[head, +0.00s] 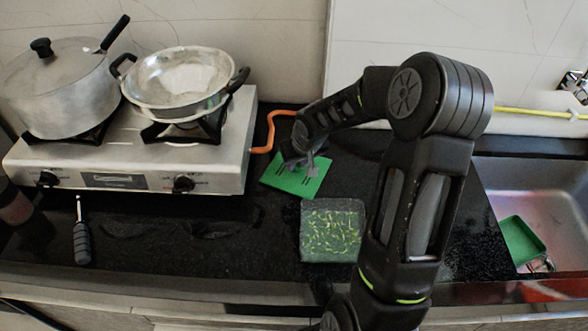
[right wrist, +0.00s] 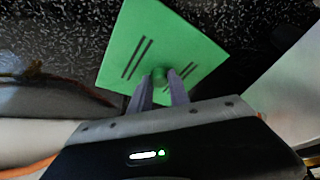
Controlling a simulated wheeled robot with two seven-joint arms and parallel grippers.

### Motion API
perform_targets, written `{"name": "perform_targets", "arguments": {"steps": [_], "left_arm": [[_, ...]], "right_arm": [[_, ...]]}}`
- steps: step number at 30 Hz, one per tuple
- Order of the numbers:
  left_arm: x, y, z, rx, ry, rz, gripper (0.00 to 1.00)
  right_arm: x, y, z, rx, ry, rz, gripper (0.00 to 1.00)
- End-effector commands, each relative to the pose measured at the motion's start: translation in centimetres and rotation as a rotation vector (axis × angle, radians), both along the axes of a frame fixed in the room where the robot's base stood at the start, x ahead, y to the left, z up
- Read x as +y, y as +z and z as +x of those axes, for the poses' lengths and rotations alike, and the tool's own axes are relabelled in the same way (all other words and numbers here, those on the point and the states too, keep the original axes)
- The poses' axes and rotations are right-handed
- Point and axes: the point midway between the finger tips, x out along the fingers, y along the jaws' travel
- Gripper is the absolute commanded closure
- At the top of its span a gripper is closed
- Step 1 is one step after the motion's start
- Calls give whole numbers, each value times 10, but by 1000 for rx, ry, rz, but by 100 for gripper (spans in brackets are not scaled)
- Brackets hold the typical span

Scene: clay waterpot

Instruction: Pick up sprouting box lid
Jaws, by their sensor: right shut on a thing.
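The sprouting box lid (head: 283,180) is a flat green square with dark slots, beside the stove's right side in the head view. In the right wrist view the lid (right wrist: 188,42) shows a round green knob at its middle. My right gripper (head: 308,163) is over the lid, and its two fingers (right wrist: 160,82) are shut on the knob. I cannot tell whether the lid is on the counter or slightly above it. The sprouting box (head: 332,230) is open, with green sprouts inside, in front and to the right of the lid. My left gripper is not in view.
A gas stove (head: 120,165) with a lidded pot (head: 60,90) and a wok (head: 180,85) stands at left. An orange hose (head: 270,132) runs behind the lid. A dark-handled tool (head: 82,240) lies at front left. A sink (head: 550,210) at right holds a green tray (head: 522,240).

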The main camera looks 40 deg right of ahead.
Motion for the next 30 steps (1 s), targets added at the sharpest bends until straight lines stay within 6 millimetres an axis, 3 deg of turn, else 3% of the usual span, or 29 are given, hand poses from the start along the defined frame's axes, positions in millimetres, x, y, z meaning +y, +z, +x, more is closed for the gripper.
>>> {"name": "perform_targets", "arguments": {"steps": [14,24,30], "left_arm": [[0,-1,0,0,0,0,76],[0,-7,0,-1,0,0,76],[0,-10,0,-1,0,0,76]], "right_arm": [[0,4,0,-1,0,-1,100],[-1,38,0,-5,-1,-2,100],[-36,35,-30,1,-8,-2,100]]}}
